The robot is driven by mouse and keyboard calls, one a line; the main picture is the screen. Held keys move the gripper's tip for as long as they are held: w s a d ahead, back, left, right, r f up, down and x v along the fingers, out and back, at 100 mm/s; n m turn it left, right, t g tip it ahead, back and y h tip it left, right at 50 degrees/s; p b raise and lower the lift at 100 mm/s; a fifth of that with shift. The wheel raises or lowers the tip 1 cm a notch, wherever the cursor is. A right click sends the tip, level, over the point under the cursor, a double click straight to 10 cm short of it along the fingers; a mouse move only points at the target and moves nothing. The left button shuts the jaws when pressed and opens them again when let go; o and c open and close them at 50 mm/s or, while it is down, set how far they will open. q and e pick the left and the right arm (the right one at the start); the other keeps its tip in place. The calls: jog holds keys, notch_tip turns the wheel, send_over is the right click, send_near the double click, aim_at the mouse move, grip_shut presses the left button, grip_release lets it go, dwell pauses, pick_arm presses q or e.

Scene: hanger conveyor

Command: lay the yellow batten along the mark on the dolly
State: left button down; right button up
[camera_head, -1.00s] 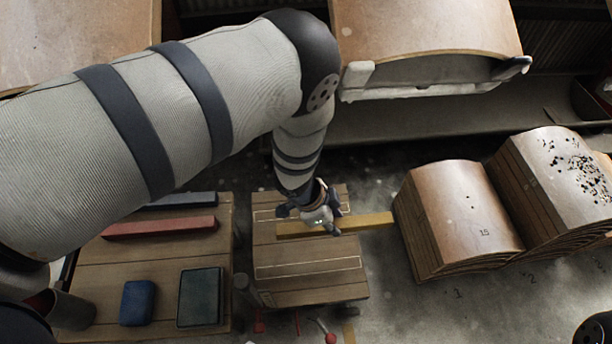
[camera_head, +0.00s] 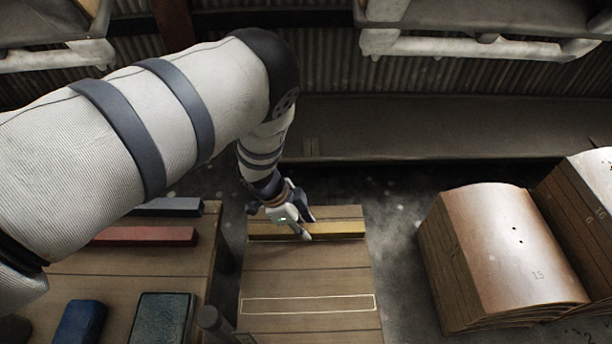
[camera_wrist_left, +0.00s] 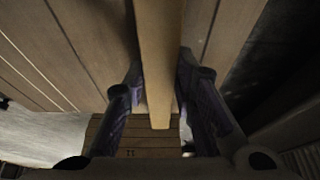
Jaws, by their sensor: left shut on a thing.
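The yellow batten (camera_head: 338,229) lies crosswise at the far end of the wooden dolly (camera_head: 305,272), its length within the dolly's width. I cannot tell whether the batten touches the boards. A pale rectangular outline mark (camera_head: 308,303) on the near part of the dolly is bare and runs roughly parallel to the batten. In the left wrist view the batten (camera_wrist_left: 160,60) runs between the two dark fingers (camera_wrist_left: 163,104). My right gripper is not in view.
A wooden surface at left holds a red batten (camera_head: 145,236), a blue batten (camera_head: 167,207), a blue block (camera_head: 81,322) and a dark green block (camera_head: 162,318). Stacked curved wooden panels (camera_head: 510,245) stand at right. A dark floor gap separates them from the dolly.

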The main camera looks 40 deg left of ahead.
pick_arm(q)
jog(key=shift+f, duration=0.25)
jog(key=c, duration=1.3)
grip_release()
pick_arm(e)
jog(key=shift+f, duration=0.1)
pick_arm(q)
jog(key=shift+r, duration=0.3)
jog(key=p+v, duration=0.5)
jog(key=v, duration=0.7)
jog(key=shift+p, duration=0.35)
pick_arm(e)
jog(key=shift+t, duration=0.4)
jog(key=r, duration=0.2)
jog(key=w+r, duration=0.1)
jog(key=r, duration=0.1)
